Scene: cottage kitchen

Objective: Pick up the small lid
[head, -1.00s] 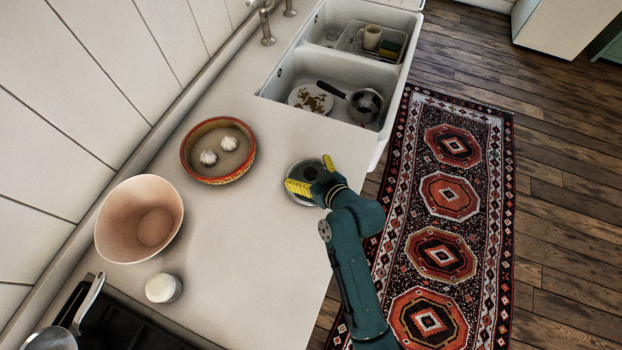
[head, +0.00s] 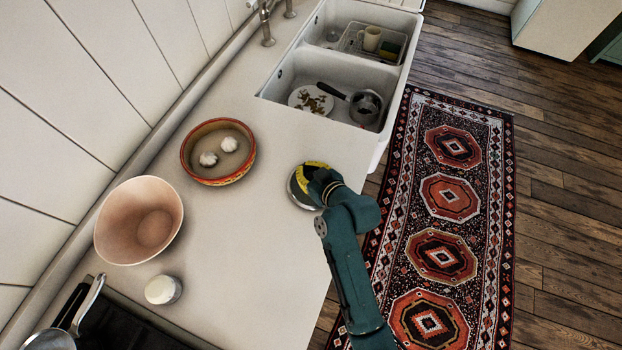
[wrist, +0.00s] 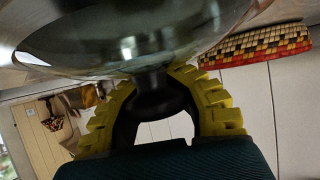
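The small lid (head: 294,192) is a round glass lid with a metal rim, by the counter's right edge in the head view. My gripper (head: 308,174) is over it and hides much of it. In the wrist view, the lid's glass (wrist: 110,45) fills the top, and its dark knob (wrist: 152,98) sits between the yellow fingers of my gripper (wrist: 153,84). The fingertips close on the knob from both sides. Whether the lid is clear of the counter I cannot tell.
A patterned bowl with two garlic bulbs (head: 228,145) stands left of the lid. A pink bowl (head: 120,235), a white jar (head: 163,290) and a stove (head: 110,325) are nearer. The sink (head: 320,80) is beyond. The counter between is clear.

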